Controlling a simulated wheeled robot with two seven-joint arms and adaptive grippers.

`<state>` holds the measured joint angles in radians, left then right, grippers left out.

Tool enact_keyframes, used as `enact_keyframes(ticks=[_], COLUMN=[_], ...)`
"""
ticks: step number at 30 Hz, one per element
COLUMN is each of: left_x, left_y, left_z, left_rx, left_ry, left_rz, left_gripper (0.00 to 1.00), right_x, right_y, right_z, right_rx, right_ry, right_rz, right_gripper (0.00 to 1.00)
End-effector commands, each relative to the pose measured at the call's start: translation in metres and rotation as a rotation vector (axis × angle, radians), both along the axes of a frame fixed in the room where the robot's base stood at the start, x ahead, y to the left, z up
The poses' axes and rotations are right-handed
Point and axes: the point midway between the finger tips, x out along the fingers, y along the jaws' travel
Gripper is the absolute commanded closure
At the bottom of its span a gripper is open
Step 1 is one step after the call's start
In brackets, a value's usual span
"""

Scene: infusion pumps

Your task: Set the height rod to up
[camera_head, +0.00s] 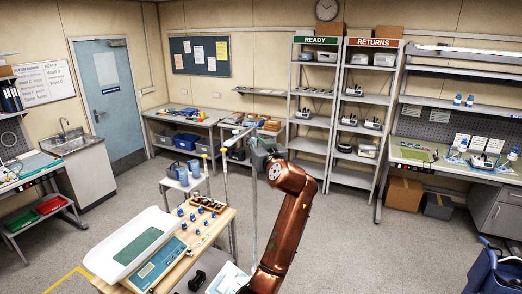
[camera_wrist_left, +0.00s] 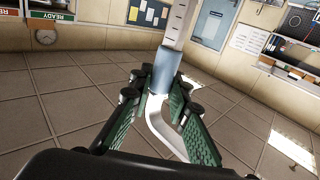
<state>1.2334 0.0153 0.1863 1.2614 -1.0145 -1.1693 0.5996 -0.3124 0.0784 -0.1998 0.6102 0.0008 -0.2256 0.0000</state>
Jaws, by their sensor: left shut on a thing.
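The height rod (camera_head: 254,205) stands upright beside the wooden-topped cart in the head view. In the left wrist view it shows as a pale marked shaft (camera_wrist_left: 180,22) with a grey-blue section (camera_wrist_left: 166,70) below it and a white curved part lower down. My left gripper (camera_head: 262,150) is at the upper part of the rod in the head view. In the left wrist view its green-padded fingers (camera_wrist_left: 163,92) are on both sides of the grey-blue section, shut on it. The fingers and arm hide part of the rod. My right gripper is out of view.
The wooden-topped cart (camera_head: 218,222) carries a white tray (camera_head: 120,256), a teal-and-blue flat panel and several small blue items. READY (camera_head: 311,95) and RETURNS shelves stand behind. A workbench (camera_head: 455,166) is at the right. Grey floor is open right of my arm.

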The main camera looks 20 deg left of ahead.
Motion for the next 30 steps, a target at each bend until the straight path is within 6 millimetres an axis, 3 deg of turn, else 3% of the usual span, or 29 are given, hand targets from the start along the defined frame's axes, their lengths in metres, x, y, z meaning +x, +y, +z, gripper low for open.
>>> enact_keyframes(ticks=[2,5,15,16,23,27,30], left_x=[-0.002,-0.004,-0.004,-0.004,-0.004,-0.004,-0.004], left_y=[0.004,0.007,0.008,0.008,0.008,0.008,0.008], left_z=[0.009,0.011,0.011,0.011,0.009,0.009,0.008], left_rx=[0.002,0.002,0.002,0.002,0.001,0.001,0.000], left_ry=[-0.005,-0.005,-0.004,-0.004,-0.002,-0.001,0.000], left_rz=[0.004,0.008,0.009,0.009,0.009,0.009,0.009], left_gripper=[1.00,1.00,1.00,0.82,0.66,0.65,0.65], right_x=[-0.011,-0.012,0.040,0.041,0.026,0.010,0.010], right_y=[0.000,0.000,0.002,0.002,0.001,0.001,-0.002], right_z=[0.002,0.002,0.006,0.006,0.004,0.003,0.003], right_rx=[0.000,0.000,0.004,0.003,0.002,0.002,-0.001], right_ry=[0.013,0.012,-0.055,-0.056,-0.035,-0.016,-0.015], right_rz=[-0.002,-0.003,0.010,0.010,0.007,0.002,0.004], right_gripper=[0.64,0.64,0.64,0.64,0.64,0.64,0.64])
